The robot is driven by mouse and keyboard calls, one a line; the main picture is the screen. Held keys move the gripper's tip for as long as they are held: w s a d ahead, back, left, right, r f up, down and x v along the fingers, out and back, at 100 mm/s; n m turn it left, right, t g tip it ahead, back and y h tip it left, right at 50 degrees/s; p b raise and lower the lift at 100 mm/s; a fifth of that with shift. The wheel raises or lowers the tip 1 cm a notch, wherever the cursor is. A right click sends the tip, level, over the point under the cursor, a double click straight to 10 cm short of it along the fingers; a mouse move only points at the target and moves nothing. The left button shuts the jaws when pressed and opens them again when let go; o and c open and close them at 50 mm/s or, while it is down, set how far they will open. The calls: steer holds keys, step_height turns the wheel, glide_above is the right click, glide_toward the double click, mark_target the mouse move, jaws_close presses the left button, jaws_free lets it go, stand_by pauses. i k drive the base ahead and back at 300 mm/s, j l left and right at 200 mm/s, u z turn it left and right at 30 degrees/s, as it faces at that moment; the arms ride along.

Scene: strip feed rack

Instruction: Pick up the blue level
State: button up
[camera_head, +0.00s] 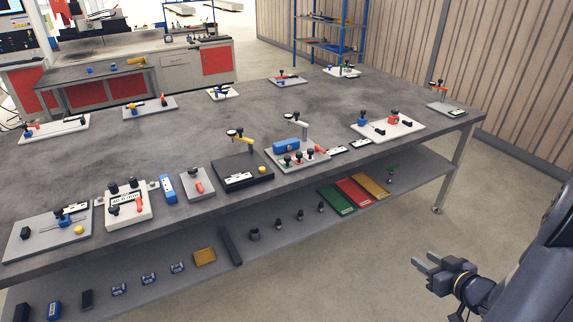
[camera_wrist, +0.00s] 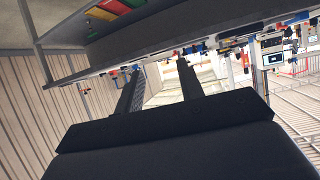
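A small blue block with a pale patch (camera_head: 167,187), which looks like the blue level, lies on the grey table near its front edge. It sits between a white fixture with black knobs (camera_head: 128,206) and a grey plate with a red handle (camera_head: 198,185). My gripper (camera_head: 423,262) is at the lower right, off the table's front side and far from the block. Its two fingers are apart with nothing between them, as the wrist view (camera_wrist: 160,68) also shows. I cannot pick out the block for certain in the wrist view.
The table (camera_head: 130,145) carries several fixture plates, including a black one (camera_head: 242,173) right of the block. A lower shelf (camera_head: 180,284) holds small parts and green, red and yellow trays (camera_head: 353,192). Open floor (camera_head: 370,265) lies between my gripper and the table.

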mark_target(167, 188)
steer(key=i+j, duration=0.1)
steer(key=j, duration=0.3)
steer(key=i+j+u, duration=0.1)
steer(key=j, duration=0.3)
steer(key=i+j, duration=0.1)
steer(key=j, duration=0.35)
steer(key=i+j+u, duration=0.1)
steer(key=j, duration=0.3)
steer(key=i+j, duration=0.15)
steer(key=j, duration=0.25)
steer(key=i+j+u, duration=0.1)
steer(key=j, duration=0.3)
steer(key=i+j, duration=0.15)
steer(key=j, duration=0.2)
steer(key=i+j+u, duration=0.1)
steer(key=j, duration=0.3)
